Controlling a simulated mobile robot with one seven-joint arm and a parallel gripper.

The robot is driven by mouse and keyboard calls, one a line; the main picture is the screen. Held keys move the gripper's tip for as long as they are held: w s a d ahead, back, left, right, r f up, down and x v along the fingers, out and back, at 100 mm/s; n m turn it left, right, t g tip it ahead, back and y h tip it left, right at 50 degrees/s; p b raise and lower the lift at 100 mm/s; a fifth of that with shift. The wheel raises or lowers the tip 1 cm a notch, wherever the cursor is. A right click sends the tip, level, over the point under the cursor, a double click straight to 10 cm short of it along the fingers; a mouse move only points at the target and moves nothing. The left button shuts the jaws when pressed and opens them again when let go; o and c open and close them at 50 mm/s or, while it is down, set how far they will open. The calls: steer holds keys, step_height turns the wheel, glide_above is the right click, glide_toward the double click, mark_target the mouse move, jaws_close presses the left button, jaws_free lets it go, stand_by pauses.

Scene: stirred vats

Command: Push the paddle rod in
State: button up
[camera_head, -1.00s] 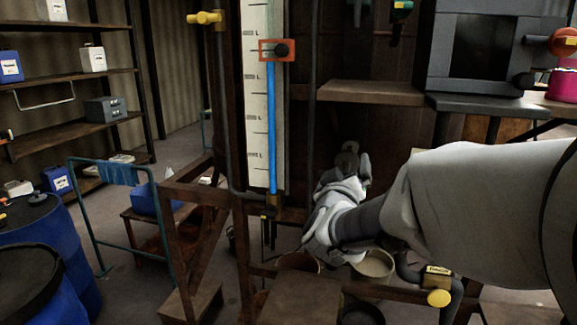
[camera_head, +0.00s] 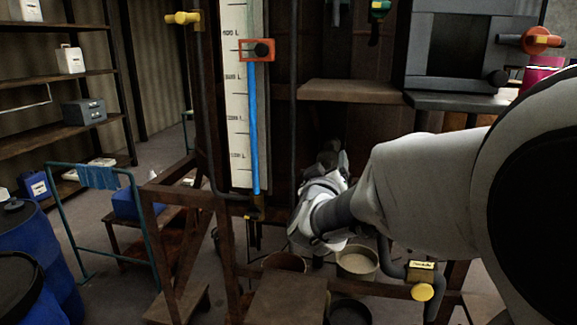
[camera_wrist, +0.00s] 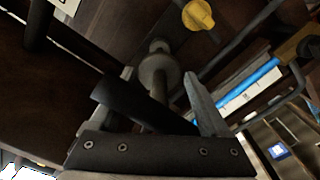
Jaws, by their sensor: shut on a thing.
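The paddle rod (camera_wrist: 160,82) shows in the wrist view as a grey shaft with a round collar, running away from my gripper toward a dark wooden wall. A black bar crosses it at an angle between my fingers and looks like its handle. My gripper (camera_wrist: 158,98) is shut on the rod's handle end, with a finger on each side. In the head view my gripper (camera_head: 332,163) reaches low to the vat front, beside a dark rounded end of the rod. My fingers and arm partly hide the contact. How deep the rod sits cannot be told.
A tall level gauge (camera_head: 237,115) with a blue column and a red slider stands left of my gripper. A wooden shelf (camera_head: 349,92) is above it. A bucket (camera_head: 357,262) and a wooden step (camera_head: 288,300) are below. A yellow valve handle (camera_wrist: 198,15) is near in the wrist view.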

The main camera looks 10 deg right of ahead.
mark_target(331, 147)
jaws_close()
steer(key=x, duration=0.9)
steer(key=shift+w, duration=0.1)
steer(key=shift+r, duration=0.15)
steer(key=o, duration=1.3)
jaws_free()
steer(key=shift+o, duration=0.7)
steer(key=shift+w+d, duration=0.1)
steer(key=shift+w, duration=0.05)
